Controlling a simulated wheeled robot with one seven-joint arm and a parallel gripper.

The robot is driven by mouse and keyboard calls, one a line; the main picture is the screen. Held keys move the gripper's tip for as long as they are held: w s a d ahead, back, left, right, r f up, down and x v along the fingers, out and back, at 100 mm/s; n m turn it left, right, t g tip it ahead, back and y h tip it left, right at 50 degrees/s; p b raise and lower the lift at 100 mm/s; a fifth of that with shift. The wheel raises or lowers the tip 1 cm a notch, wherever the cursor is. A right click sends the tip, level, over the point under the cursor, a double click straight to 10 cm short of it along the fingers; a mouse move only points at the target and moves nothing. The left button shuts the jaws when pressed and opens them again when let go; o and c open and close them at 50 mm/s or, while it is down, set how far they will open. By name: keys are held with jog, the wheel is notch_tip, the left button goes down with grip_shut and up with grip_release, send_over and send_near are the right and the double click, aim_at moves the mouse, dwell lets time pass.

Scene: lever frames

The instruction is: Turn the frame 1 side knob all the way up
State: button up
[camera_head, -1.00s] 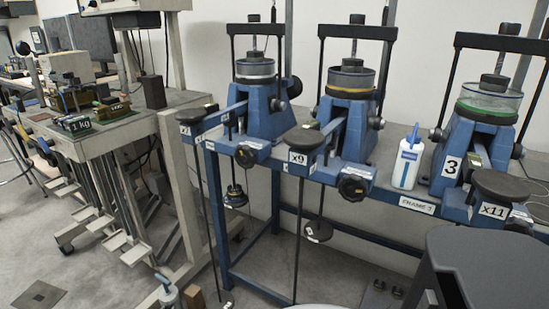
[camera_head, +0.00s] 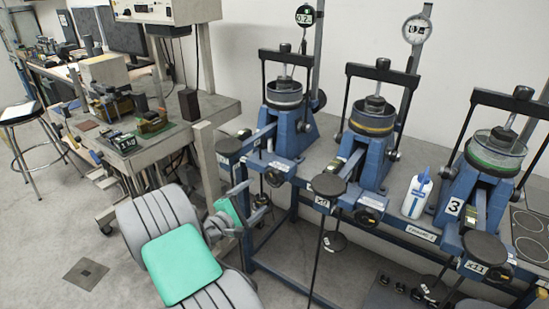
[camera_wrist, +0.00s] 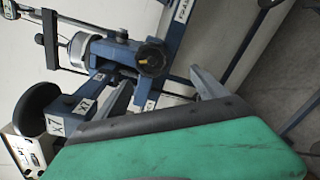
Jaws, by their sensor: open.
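Frame 1 appears to be the leftmost blue lever frame (camera_head: 292,130), marked x7 in the wrist view. A black lobed knob (camera_wrist: 152,58) with a gold-coloured centre is on its front end in the wrist view. The same knob shows small in the head view (camera_head: 274,178). A smaller dark knob (camera_head: 303,127) is on the frame's right side. My gripper (camera_head: 252,202) is open and empty, in front of and below the leftmost frame. In the wrist view its two fingers (camera_wrist: 172,84) point toward the lobed knob and stay apart from it.
The round black pad (camera_wrist: 40,98) of the x7 lever is close to the gripper's left in the wrist view. The middle frame (camera_head: 366,150) and frame 3 (camera_head: 480,190) stand to the right. A white bottle (camera_head: 416,194) stands between them. A cluttered bench (camera_head: 205,115) is at left.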

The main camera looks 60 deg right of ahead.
aim_at(273, 180)
jog(key=shift+s+d+r+n+h, duration=0.4)
jog(key=shift+d+r+n, duration=0.1)
jog(key=shift+d+r, duration=0.1)
jog(key=d, duration=0.6)
jog(key=s+d+b, duration=0.1)
jog(key=d, duration=0.2)
jog(key=shift+s, duration=0.1)
jog(key=shift+c, duration=0.2)
jog(key=shift+a+f, duration=0.15)
grip_shut()
